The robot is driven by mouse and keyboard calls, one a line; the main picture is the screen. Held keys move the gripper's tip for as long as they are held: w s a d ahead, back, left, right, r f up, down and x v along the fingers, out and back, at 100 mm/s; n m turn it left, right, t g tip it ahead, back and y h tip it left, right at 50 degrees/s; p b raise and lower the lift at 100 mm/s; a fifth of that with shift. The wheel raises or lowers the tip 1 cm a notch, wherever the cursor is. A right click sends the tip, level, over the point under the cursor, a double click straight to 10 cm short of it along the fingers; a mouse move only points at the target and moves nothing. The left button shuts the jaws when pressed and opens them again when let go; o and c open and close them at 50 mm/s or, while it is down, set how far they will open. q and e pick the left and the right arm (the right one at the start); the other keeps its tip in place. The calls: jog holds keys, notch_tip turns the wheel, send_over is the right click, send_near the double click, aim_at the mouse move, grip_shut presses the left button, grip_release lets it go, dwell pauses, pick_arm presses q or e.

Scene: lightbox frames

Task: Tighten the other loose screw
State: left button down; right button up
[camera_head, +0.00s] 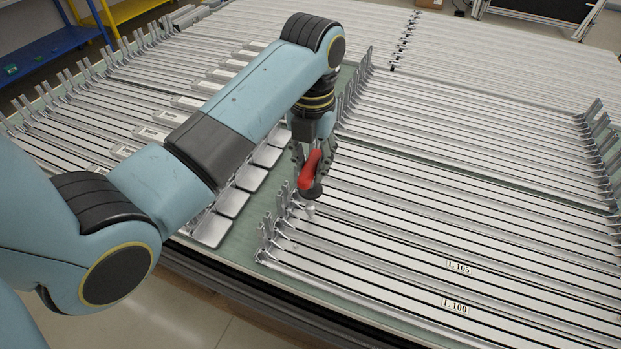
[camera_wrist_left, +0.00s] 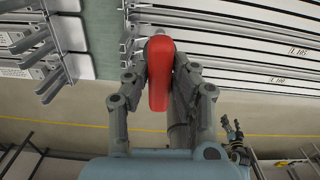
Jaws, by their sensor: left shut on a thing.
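My left gripper (camera_head: 308,165) points down over the left ends of the metal rails and is shut on a red tool (camera_head: 309,168), seemingly a screwdriver. In the left wrist view the red tool (camera_wrist_left: 160,75) sits between the two fingers of the left gripper (camera_wrist_left: 158,82). The tool's dark lower end is close to the upright brackets at the rail ends (camera_head: 283,215). I cannot tell whether its tip touches anything. No screw can be made out; the tool and gripper cover that spot. My right gripper is not seen in the head view.
Long metal rails (camera_head: 470,200) fill the table to the right, with labels L 105 (camera_head: 459,267) and L 100 (camera_head: 455,306). More rails with upright brackets (camera_head: 60,100) lie at the left. Flat metal plates (camera_head: 235,200) line a green strip. A blue shelf (camera_head: 45,50) stands at the upper left.

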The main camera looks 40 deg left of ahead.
pick_arm(q)
jog(key=shift+r, duration=0.1)
dwell(0.4)
jog(key=shift+r, duration=2)
